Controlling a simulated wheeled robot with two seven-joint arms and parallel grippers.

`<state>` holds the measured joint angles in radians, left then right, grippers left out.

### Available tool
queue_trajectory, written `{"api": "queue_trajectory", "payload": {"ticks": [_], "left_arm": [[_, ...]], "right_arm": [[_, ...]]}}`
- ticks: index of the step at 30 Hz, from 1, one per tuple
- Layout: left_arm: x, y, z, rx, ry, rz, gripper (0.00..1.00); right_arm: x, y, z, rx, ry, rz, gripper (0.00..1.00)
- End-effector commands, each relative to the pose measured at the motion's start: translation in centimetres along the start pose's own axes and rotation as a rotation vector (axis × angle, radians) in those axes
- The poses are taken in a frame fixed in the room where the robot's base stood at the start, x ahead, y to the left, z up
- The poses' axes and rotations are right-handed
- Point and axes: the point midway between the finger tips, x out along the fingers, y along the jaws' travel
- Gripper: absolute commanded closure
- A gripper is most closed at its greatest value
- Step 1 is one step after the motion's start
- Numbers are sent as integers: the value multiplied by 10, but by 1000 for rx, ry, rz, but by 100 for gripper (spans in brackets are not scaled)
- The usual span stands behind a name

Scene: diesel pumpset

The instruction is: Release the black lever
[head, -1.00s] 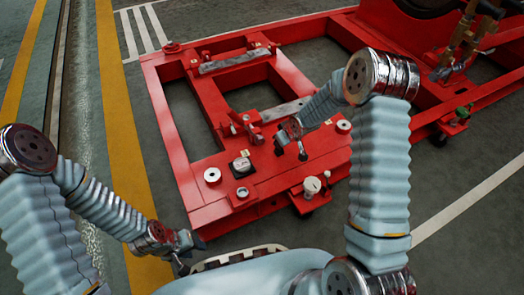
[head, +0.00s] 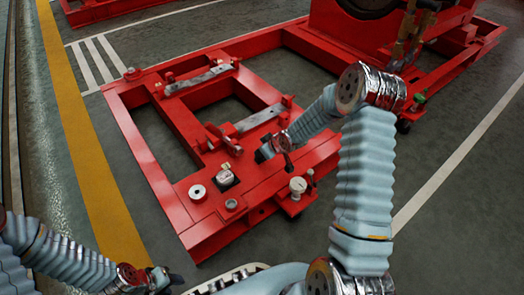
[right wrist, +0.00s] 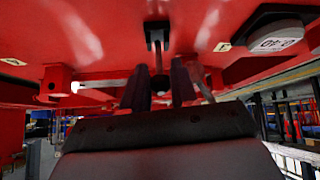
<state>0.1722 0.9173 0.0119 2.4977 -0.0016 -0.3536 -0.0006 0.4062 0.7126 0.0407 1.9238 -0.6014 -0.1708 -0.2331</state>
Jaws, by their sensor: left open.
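The black lever (right wrist: 157,38) shows in the right wrist view as a dark T-shaped piece against a red surface. Its stem hangs between the two fingers of my right gripper (right wrist: 159,75), which stand apart with a gap on each side of the stem. In the head view my right gripper (head: 265,153) is over the near part of the red frame (head: 160,190), and the lever cannot be made out there. My left gripper (head: 164,279) is open and empty at the bottom, over the floor, apart from the frame.
A white-topped knob (head: 298,187), a white ring (head: 197,192) and a dark-based fitting (head: 226,178) stand on the frame's near end. A grey bar (head: 259,118) lies farther back. Open floor lies left and right of the frame.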

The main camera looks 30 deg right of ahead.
Motion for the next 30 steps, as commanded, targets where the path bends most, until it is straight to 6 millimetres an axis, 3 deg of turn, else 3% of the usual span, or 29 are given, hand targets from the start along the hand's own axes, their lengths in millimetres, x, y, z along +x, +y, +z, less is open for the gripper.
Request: {"api": "queue_trajectory", "payload": {"ticks": [1, 3, 14, 17, 30], "left_arm": [[0, 0, 0, 0, 0, 0, 57], [0, 0, 0, 0, 0, 0, 57], [-2, 1, 0, 0, 0, 0, 57], [-6, 2, 0, 0, -1, 0, 57], [-36, 14, 1, 2, -9, 1, 57]], "right_arm": [[0, 0, 0, 0, 0, 0, 64], [0, 0, 0, 0, -1, 0, 53], [-6, 0, -1, 1, 0, 0, 53], [-20, 0, -2, 1, 0, 1, 53], [-121, 1, -2, 3, -1, 2, 53]]}}
